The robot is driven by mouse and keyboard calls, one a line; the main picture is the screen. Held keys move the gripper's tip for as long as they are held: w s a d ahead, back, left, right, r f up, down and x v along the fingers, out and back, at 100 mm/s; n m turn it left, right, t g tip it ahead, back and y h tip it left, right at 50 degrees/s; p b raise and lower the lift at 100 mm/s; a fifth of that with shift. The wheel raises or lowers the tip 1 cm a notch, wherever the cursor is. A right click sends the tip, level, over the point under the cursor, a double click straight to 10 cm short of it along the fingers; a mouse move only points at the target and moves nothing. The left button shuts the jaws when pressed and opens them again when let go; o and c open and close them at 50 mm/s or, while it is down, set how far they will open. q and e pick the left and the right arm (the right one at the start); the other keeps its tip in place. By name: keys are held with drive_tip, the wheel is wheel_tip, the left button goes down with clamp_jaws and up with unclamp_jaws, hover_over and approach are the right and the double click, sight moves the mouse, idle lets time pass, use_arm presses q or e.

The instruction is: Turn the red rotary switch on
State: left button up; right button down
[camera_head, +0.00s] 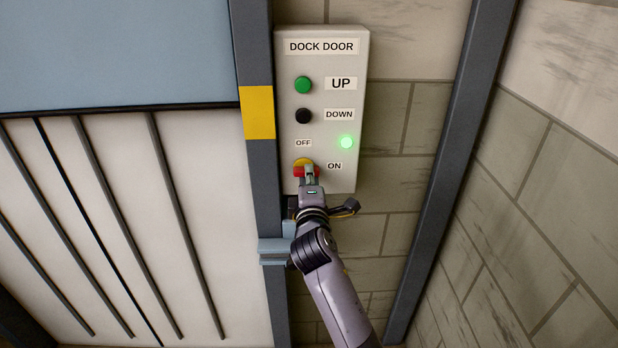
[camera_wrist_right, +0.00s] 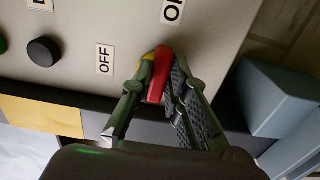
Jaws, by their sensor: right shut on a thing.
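The red rotary switch (camera_head: 298,173), on a yellow backing, sits low on the grey DOCK DOOR control box (camera_head: 320,110), between the OFF and ON labels. It also shows in the right wrist view (camera_wrist_right: 160,72), where its handle lies roughly in line with the ON label (camera_wrist_right: 172,10) and the OFF label (camera_wrist_right: 104,59) is to its left. My right gripper (camera_head: 309,174) is shut on the red handle, one finger on each side, and hides part of the switch. A green lamp (camera_head: 346,142) on the box glows. My left gripper is out of view.
Above the switch are a green UP button (camera_head: 303,85) and a black DOWN button (camera_head: 304,116). A dark post with a yellow band (camera_head: 257,112) stands close left of the box, beside the ribbed white door (camera_head: 100,220). Bare block wall is to the right.

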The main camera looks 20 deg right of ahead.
drive_tip(key=c, duration=1.6)
unclamp_jaws()
drive_tip(key=shift+o, duration=0.2)
drive_tip(key=shift+s, duration=0.1)
drive_tip(key=v, duration=1.2)
